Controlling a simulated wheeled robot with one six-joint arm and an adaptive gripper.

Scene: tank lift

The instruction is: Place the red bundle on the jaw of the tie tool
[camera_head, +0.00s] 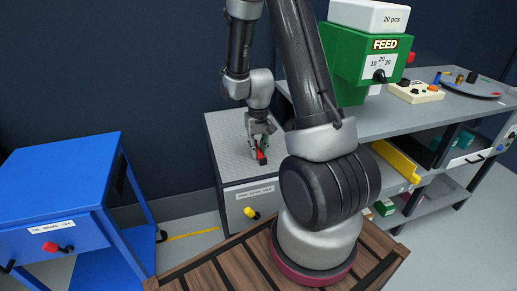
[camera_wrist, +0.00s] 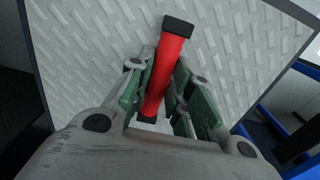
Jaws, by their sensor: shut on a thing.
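The red bundle (camera_wrist: 168,72) is a red rod with black ends. In the wrist view it lies between the green-padded fingers of my gripper (camera_wrist: 158,82), which is shut on it. In the head view the bundle (camera_head: 262,157) shows as a small red piece at the fingertips of my gripper (camera_head: 260,146), over the grey textured cabinet top. I cannot tell whether the bundle touches that top. I cannot make out a tie tool or its jaw for certain in either view.
The grey cabinet (camera_head: 224,140) has a textured top, mostly bare. A blue cart (camera_head: 62,172) stands at the left. At the right, a grey bench (camera_head: 400,118) carries a green FEED machine (camera_head: 343,65), a beige control box (camera_head: 416,92) and small parts. My arm hides part of the bench.

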